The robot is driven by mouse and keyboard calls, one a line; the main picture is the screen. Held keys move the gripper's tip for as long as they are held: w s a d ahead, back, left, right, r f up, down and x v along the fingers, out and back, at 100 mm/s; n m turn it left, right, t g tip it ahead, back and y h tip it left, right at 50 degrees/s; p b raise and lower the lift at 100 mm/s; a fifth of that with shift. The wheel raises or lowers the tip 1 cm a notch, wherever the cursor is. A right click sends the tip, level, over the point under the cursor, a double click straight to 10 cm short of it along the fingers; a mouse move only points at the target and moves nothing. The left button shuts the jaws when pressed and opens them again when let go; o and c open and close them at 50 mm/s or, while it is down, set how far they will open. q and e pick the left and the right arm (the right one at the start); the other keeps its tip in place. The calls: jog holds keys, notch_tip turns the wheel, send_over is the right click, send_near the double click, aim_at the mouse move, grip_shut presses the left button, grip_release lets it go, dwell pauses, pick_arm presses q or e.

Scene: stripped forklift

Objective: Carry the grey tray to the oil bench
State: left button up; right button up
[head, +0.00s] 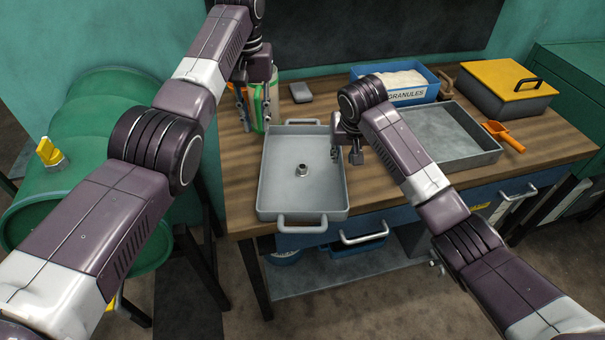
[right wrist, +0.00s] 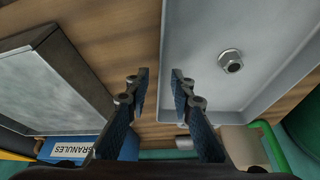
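The grey tray (head: 280,195) lies flat on the wooden bench, with a loop handle at its far end and another at its near end. A metal nut-like fitting (head: 302,170) sits on its floor; it also shows in the right wrist view (right wrist: 231,61). My right gripper (head: 347,154) is open and empty beside the tray's right wall; in the right wrist view its fingers (right wrist: 158,92) are apart near that wall. My left gripper (head: 256,118) has its fingers apart beyond the tray's far left corner, in front of a green container (head: 273,94). Contact there is unclear.
A shallow grey metal pan (head: 478,158) lies to the right, with an orange scoop (head: 503,136) beside it. Behind are a blue granules box (head: 413,96) and a yellow-lidded box (head: 500,78). A green drum (head: 95,215) stands left. Bare bench (head: 238,185) shows left of the tray.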

jog(key=v, duration=1.1)
jog(key=shift+r, duration=0.25)
jog(key=shift+s+r, duration=0.1)
jog(key=shift+s, duration=0.05)
